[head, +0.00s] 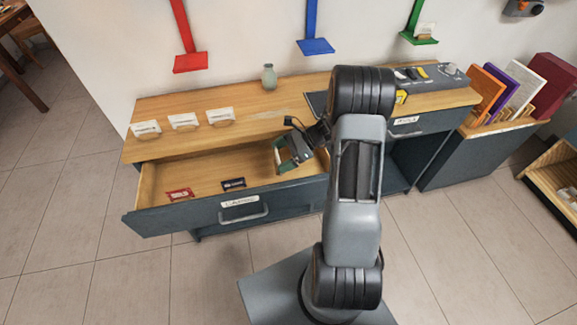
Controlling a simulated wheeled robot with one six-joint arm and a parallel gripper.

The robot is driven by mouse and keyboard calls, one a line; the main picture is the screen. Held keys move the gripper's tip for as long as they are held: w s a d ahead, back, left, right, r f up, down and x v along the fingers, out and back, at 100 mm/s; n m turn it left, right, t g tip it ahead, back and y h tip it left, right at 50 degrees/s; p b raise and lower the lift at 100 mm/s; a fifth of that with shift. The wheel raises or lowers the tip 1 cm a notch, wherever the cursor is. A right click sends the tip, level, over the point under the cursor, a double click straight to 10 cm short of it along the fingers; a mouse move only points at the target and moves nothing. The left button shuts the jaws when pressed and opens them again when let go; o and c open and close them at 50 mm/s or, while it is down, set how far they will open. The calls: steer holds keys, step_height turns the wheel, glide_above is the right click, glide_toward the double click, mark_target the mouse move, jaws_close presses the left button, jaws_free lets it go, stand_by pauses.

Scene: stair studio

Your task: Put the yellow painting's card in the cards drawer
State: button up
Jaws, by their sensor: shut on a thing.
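The cards drawer (205,179) is pulled open at the front of the wooden-topped counter. Its front label looks like "CARDS", though it is small. A red card (179,195) and a black card (233,184) lie inside near the front. My gripper (284,157) is over the right part of the drawer, pointing down and left. It is shut on a small card, mostly hidden by the fingers; its writing cannot be read. Three white cards (184,121) stand in holders on the countertop at left. No yellow painting is in view.
A pale green vase (269,77) stands at the counter's back. Red (190,62), blue (316,46) and green (419,38) ledges hang on the wall; the green one bears a card. A bin of coloured panels (497,125) stands right. The drawer's left and middle floor is mostly clear.

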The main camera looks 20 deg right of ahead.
steer(key=shift+s+d+f, duration=0.1)
steer(key=shift+d+f, duration=0.3)
steer(key=shift+f, duration=0.6)
steer(key=shift+s+d+f, duration=0.1)
steer(key=shift+d+f, duration=0.35)
steer(key=shift+f, duration=0.55)
steer(key=shift+s+d+f, duration=0.1)
steer(key=shift+d+f, duration=0.3)
steer(key=shift+f, duration=0.6)
steer(key=shift+f+b, duration=0.15)
steer(key=shift+b, duration=0.2)
